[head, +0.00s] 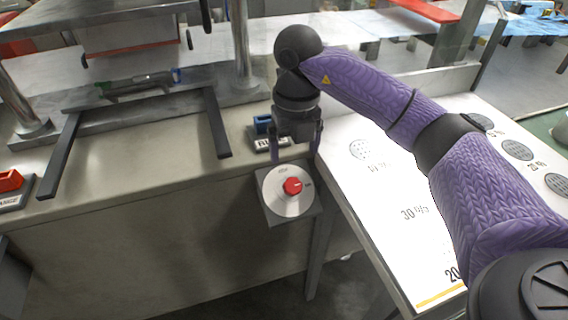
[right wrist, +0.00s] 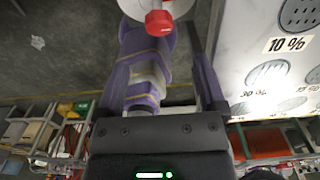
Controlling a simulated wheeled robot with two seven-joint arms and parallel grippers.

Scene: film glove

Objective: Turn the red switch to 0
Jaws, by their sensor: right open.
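The red switch (head: 292,186) is a small knob on a round white dial (head: 279,203), set on a grey square box at the front of the workbench. Its pointer seems to face right, near a small mark; the lettering is too small to read surely. In the right wrist view the red switch (right wrist: 158,22) shows at the top, between the finger lines. My right gripper (head: 296,150) is open and points down, just above the dial in the head view, its fingers apart and empty. I see no contact with the switch. My left gripper is not in view.
A blue switch block (head: 263,124) stands on the bench behind the dial. A red switch block (head: 10,181) is at the far left. A metal frame with dark bars (head: 217,122) stands on the bench. A white panel with percentage labels (head: 380,235) lies to the right.

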